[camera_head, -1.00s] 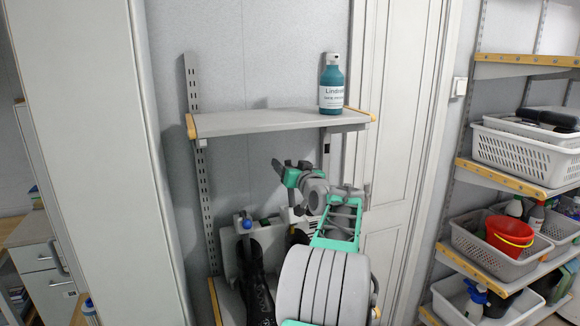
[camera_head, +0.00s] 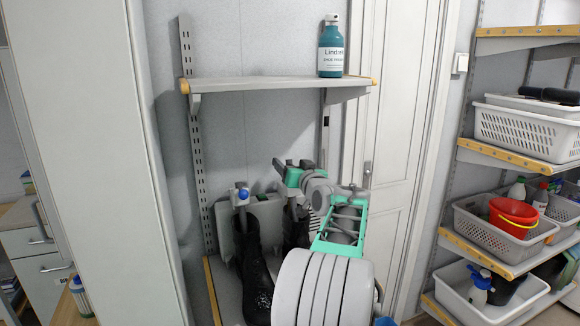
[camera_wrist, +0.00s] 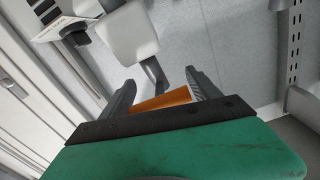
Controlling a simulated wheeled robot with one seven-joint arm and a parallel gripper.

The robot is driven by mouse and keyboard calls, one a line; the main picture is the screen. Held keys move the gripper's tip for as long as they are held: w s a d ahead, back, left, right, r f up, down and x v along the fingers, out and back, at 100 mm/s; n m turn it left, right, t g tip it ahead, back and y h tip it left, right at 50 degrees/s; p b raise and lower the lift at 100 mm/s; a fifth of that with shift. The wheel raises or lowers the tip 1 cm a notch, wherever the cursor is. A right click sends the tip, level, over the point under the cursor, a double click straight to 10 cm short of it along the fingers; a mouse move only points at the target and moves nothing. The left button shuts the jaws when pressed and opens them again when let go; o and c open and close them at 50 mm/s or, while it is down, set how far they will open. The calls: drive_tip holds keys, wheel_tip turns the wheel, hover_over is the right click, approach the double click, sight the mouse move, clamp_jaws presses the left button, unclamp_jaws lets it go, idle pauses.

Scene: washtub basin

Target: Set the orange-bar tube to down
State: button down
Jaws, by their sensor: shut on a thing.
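My gripper (camera_head: 290,166) is beside the boot dryer (camera_head: 268,209) under the shelf. In the wrist view, my gripper (camera_wrist: 160,92) is shut on an orange bar (camera_wrist: 166,100), which lies between the two fingers. The rest of the orange-bar tube is mostly hidden by my gripper, so its tilt is hard to tell. A dark boot (camera_head: 257,275) stands at the left below a light tube end with a blue mark (camera_head: 242,195). A second dark boot (camera_head: 296,228) is partly hidden behind my arm.
A shelf (camera_head: 260,86) above my gripper bears a teal bottle (camera_head: 330,55). A tall white cabinet (camera_head: 95,150) stands at the left and a white door (camera_head: 395,150) at the right. A rack at the right holds white baskets (camera_head: 530,128) and a red bucket (camera_head: 513,212).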

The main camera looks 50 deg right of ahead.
drive_tip(key=shift+a, duration=0.1)
drive_tip(key=shift+c, duration=1.4)
unclamp_jaws()
drive_tip(key=shift+w, duration=0.1)
drive_tip(key=shift+s+a+f, duration=0.1)
drive_tip(key=shift+s+a, duration=0.05)
drive_tip(key=shift+s, duration=0.35)
drive_tip(key=b+v, duration=0.1)
drive_tip(key=v, duration=0.6)
drive_tip(key=shift+b, duration=0.35)
drive_tip(key=shift+w, duration=0.1)
drive_tip(key=shift+c, duration=0.4)
